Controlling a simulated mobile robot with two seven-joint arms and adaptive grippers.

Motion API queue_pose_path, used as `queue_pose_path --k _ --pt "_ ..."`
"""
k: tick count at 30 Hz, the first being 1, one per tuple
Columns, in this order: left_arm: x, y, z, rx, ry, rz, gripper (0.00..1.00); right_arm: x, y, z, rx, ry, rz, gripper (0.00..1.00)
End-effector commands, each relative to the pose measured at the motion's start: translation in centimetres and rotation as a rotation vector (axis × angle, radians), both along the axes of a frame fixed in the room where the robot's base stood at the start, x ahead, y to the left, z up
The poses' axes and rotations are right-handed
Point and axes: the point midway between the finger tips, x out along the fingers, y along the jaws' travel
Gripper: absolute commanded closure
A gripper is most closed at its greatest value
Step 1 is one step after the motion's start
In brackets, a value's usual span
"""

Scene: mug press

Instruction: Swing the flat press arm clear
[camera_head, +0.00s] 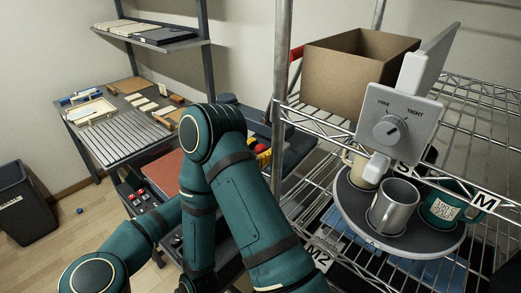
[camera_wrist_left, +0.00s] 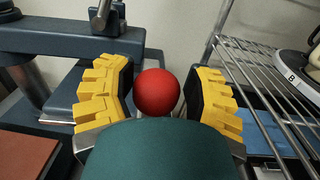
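The flat press shows as dark blue metal in the left wrist view, with a horizontal arm (camera_wrist_left: 60,38) at upper left. In the head view its dark blue body (camera_head: 298,150) is partly hidden behind my left arm. A red ball knob (camera_wrist_left: 157,92) stands between the yellow fingers of my left gripper (camera_wrist_left: 160,98). A narrow gap shows on the right side of the ball, so the fingers look open around it. In the head view only bits of the gripper (camera_head: 263,157) and the red ball show past my arm. My right gripper is not in view.
A wire rack (camera_head: 470,120) stands close on the right. It holds a cardboard box (camera_head: 345,80), a grey FREE/TIGHT dial unit (camera_head: 425,115) and a round tray (camera_head: 350,205) with mugs. A reddish-brown pad (camera_head: 160,173) lies left of my arm. A slatted workbench (camera_head: 120,140) stands farther left.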

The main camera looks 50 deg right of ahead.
Motion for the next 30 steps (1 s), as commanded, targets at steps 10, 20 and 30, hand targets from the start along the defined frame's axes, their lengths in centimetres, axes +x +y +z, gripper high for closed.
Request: queue_pose_path --k 10,20,30 --pt "0.0 0.0 -0.2 0.005 -0.001 0.001 0.26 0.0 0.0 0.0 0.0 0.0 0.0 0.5" --pt "0.2 2.5 -0.4 0.006 0.008 0.004 0.26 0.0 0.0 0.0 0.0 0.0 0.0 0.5" --pt "-0.1 7.7 -0.3 0.004 0.005 -0.001 0.26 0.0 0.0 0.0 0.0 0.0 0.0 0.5"
